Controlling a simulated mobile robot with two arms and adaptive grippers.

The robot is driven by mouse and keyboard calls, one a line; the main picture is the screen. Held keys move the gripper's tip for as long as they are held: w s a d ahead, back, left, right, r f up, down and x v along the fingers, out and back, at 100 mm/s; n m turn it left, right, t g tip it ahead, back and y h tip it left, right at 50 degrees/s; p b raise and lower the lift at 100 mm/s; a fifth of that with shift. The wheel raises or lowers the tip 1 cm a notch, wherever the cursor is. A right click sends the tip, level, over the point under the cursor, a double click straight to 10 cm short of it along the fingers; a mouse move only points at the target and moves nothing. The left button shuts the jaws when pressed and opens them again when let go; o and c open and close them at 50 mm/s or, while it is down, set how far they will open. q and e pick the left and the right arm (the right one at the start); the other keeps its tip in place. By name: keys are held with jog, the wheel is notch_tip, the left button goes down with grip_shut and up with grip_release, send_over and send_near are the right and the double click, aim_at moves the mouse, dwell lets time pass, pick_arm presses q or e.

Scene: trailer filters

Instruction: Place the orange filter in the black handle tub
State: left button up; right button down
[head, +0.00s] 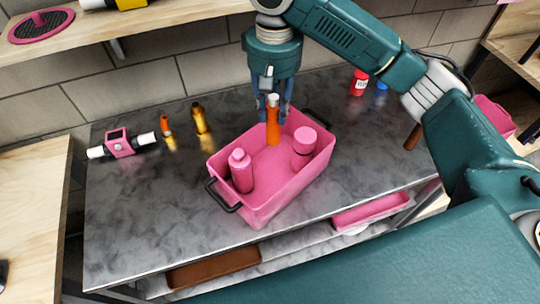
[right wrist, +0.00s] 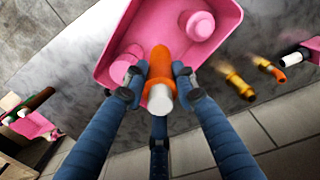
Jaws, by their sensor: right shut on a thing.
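The orange filter (head: 273,125) with a white end is held upright by my right gripper (head: 272,104), which is shut on it. In the right wrist view the orange filter (right wrist: 159,72) sits between the fingers of my right gripper (right wrist: 158,85). The pink tub with black handles (head: 258,205) stands on the grey counter, and the filter is over or inside its far part; I cannot tell whether it touches the floor of the tub. The tub also shows in the right wrist view (right wrist: 106,66). My left gripper is not in view.
Two pink containers, one (head: 241,170) at left and one (head: 304,148) at right, stand in the tub. A small orange item (head: 165,126), a gold-orange item (head: 199,118) and a pink-white device (head: 119,145) are left of it. Red (head: 358,83) and blue (head: 382,86) items stand behind right.

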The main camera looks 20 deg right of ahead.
aim_at(275, 128)
jog(key=f, duration=0.2)
jog(key=f+p, duration=0.1)
jog(key=f, duration=0.4)
jog(key=shift+d+f, duration=0.1)
jog(key=shift+d, duration=0.15)
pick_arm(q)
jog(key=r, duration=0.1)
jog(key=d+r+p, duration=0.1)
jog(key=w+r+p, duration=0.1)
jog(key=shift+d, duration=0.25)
pick_arm(e)
notch_tip(275, 128, down, 11)
jog(key=shift+a+f, duration=0.15)
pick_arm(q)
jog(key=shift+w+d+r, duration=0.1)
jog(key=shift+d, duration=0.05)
pick_arm(e)
jog(key=c, duration=1.4)
grip_release()
jog(key=shift+f, duration=0.15)
pick_arm(q)
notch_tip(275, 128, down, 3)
jog(key=b, duration=0.2)
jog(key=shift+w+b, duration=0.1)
jog(key=shift+b, duration=0.3)
pick_arm(e)
notch_tip(275, 128, up, 12)
jog(key=shift+r, duration=0.2)
jog(key=shift+f, duration=0.1)
